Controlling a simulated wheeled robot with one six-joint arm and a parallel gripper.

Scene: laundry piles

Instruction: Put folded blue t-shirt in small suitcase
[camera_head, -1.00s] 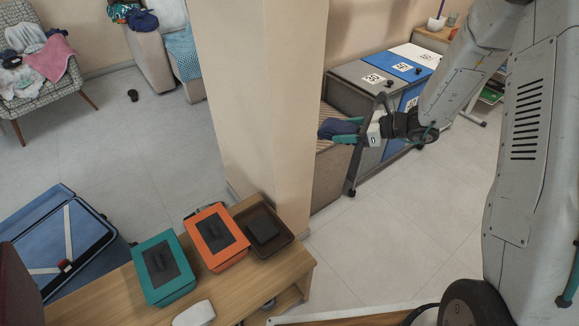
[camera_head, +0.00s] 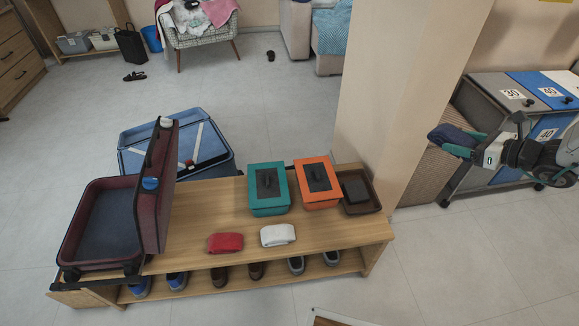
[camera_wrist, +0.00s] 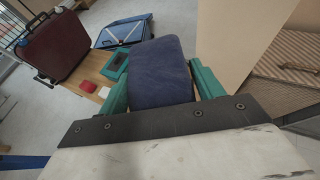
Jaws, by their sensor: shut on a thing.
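My gripper (camera_head: 466,146) is at the right of the head view, beyond the pillar, shut on a folded dark blue t-shirt (camera_head: 455,138). In the wrist view the t-shirt (camera_wrist: 160,75) sticks out between the green fingers, held in the air. The small dark red suitcase (camera_head: 72,235) stands open on the left end of the wooden bench, its lid upright on the right side and its dark lining bare. It also shows in the wrist view (camera_wrist: 55,48). My gripper is far to the right of it.
The bench (camera_head: 330,230) also holds a teal box (camera_head: 253,208), an orange box (camera_head: 308,201), a brown tray (camera_head: 374,206), and red (camera_head: 225,243) and white (camera_head: 277,235) folded cloths. A large blue suitcase (camera_head: 130,165) lies behind. A pillar (camera_head: 390,100) stands between bench and numbered bins (camera_head: 500,97).

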